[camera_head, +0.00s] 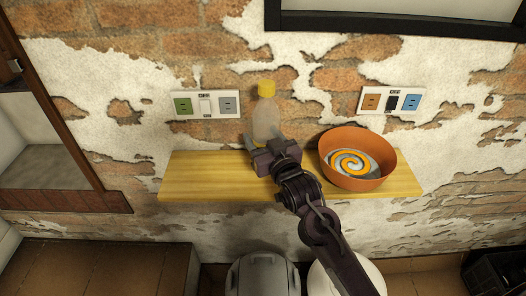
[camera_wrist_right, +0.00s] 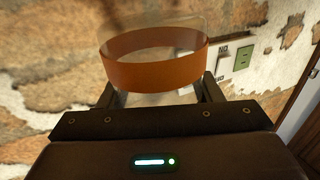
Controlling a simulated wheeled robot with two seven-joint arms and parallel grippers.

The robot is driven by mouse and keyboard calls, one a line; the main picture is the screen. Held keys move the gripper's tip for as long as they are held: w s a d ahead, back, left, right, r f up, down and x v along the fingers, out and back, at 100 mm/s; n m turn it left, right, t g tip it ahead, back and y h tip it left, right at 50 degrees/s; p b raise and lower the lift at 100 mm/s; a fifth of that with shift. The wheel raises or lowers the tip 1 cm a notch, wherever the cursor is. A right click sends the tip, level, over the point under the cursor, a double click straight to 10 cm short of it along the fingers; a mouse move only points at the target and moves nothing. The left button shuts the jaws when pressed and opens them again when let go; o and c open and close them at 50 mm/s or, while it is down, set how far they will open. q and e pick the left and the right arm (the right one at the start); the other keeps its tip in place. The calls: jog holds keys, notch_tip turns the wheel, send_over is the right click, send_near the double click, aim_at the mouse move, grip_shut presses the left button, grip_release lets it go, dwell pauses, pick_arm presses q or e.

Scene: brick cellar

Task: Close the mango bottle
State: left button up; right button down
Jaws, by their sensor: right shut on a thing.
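In the right wrist view, a see-through body with an orange band (camera_wrist_right: 155,70), apparently the bottle, lies between the right fingers (camera_wrist_right: 158,90). The cap is not visible there. My left gripper is in neither view.
The narrow wooden shelf (camera_head: 190,175) is clear at its left. An orange bowl (camera_head: 355,178) with a spiral pattern inside stands right of my gripper. Switch panels (camera_head: 207,105) and (camera_head: 390,101) are on the brick wall behind. A wooden-framed opening (camera_head: 70,130) is at the left.

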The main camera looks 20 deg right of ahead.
jog(key=shift+f, duration=0.45)
jog(key=shift+f, duration=2.05)
jog(key=shift+c, duration=2.1)
grip_release()
jog(key=shift+f, duration=0.15)
